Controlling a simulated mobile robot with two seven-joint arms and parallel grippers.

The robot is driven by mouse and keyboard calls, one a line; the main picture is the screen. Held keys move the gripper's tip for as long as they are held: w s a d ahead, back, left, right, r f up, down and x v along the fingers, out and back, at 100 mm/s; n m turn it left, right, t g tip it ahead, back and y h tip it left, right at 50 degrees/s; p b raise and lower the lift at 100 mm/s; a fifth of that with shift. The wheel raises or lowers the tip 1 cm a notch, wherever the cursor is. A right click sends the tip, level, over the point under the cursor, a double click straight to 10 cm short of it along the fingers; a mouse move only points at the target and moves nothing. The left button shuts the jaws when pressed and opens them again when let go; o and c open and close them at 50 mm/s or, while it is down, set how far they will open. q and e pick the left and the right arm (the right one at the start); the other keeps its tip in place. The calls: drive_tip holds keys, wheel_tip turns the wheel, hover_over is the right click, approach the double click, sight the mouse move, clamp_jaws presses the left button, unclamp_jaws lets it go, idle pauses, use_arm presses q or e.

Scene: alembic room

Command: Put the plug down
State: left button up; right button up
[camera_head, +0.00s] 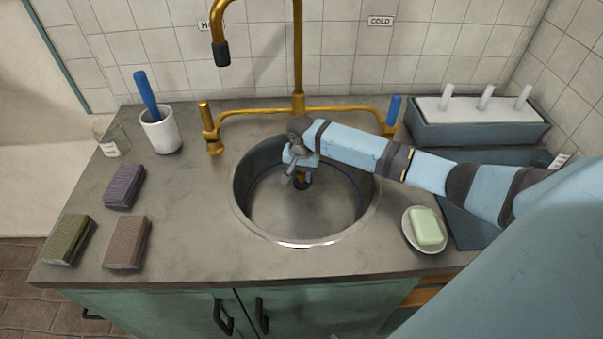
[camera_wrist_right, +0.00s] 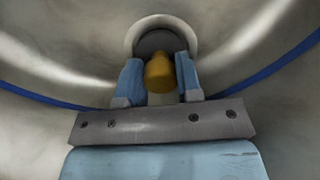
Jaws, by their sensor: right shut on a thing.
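My right gripper (camera_head: 298,176) reaches down into the round metal sink (camera_head: 262,205). In the right wrist view its two blue fingers (camera_wrist_right: 159,68) are shut on the brass-coloured knob of the plug (camera_wrist_right: 160,74). The plug's dark part shows beyond the knob, within the pale ring of the drain (camera_wrist_right: 142,24). I cannot tell whether it is seated there or held just above. In the head view the gripper hides most of the plug. My left gripper is not in view.
A brass tap (camera_head: 298,60) rises behind the sink, with handles either side. A white cup (camera_head: 162,134), a glass (camera_head: 112,141) and several sponges (camera_head: 124,187) stand left. A soap dish (camera_head: 408,236) with green soap (camera_head: 426,226) is right. The front counter is clear.

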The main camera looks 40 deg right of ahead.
drive_tip(key=shift+f, duration=0.15)
drive_tip(key=o, duration=0.9)
drive_tip(key=shift+o, duration=0.2)
wheel_tip(320, 180, up, 12)
drive_tip(key=p, duration=0.1)
drive_tip(key=shift+p, duration=0.3)
